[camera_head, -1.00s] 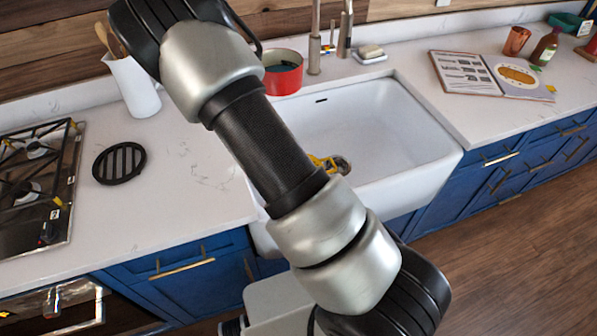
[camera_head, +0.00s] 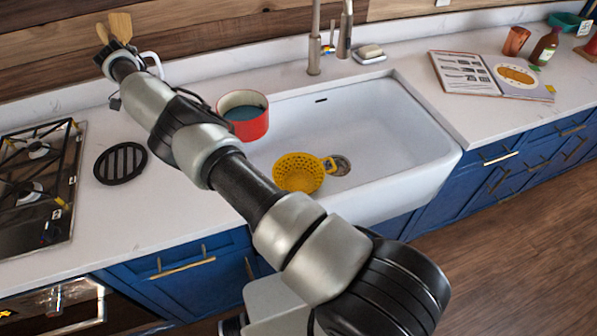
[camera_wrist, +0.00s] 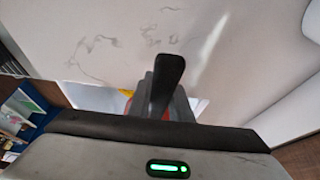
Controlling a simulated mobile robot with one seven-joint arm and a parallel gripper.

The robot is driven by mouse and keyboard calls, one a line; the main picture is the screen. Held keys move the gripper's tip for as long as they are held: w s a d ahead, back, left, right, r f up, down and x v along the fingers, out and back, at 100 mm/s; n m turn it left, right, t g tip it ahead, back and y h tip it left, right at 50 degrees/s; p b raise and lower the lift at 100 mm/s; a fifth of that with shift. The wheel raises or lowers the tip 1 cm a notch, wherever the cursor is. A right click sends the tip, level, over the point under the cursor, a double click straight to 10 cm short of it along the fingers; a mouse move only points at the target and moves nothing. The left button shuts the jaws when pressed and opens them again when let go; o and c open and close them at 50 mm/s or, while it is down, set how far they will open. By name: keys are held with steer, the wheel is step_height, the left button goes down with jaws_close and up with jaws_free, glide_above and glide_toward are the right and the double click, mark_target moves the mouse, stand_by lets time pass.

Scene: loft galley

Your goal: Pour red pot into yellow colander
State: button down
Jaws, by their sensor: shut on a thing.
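The red pot (camera_head: 250,130) is held above the left rim of the sink, behind and left of the yellow colander. Its inside looks blue-grey; I cannot tell whether that is contents. The yellow colander (camera_head: 298,173) sits in the sink at its front left, beside the drain, and apart from the pot. In the wrist view my gripper (camera_wrist: 177,105) is shut on the pot's dark handle (camera_wrist: 166,80), with a sliver of red behind it.
The white sink (camera_head: 395,125) has free room right of the colander. The faucet (camera_head: 315,45) stands behind it. A black round trivet (camera_head: 120,163) and the stove (camera_head: 38,185) are on the left. A white utensil jug is partly behind my arm. An open book (camera_head: 490,75) lies right.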

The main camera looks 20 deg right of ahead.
steer(key=shift+r+p, duration=0.6)
steer(key=shift+p, duration=0.05)
steer(key=shift+d+r+p, duration=0.2)
steer(key=shift+p, duration=0.4)
steer(key=shift+s+d+r+t+y, duration=0.1)
steer(key=shift+s+d+t+y, duration=0.4)
steer(key=shift+y, duration=0.2)
steer(key=shift+s+d+r+m+t+y, duration=0.15)
steer(key=shift+s+d+r+t+y, duration=0.25)
steer(key=shift+d+r+y, duration=0.35)
steer(key=shift+s+d+r+m+t+y, duration=0.15)
steer(key=shift+s+d+r+t+y, duration=0.25)
steer(key=shift+d+r, duration=0.45)
steer(key=shift+s+d+f, duration=0.1)
steer(key=shift+d, duration=0.1)
steer(key=shift+s+d+r+y, duration=0.2)
steer(key=shift+d+y, duration=0.1)
steer(key=shift+y, duration=0.05)
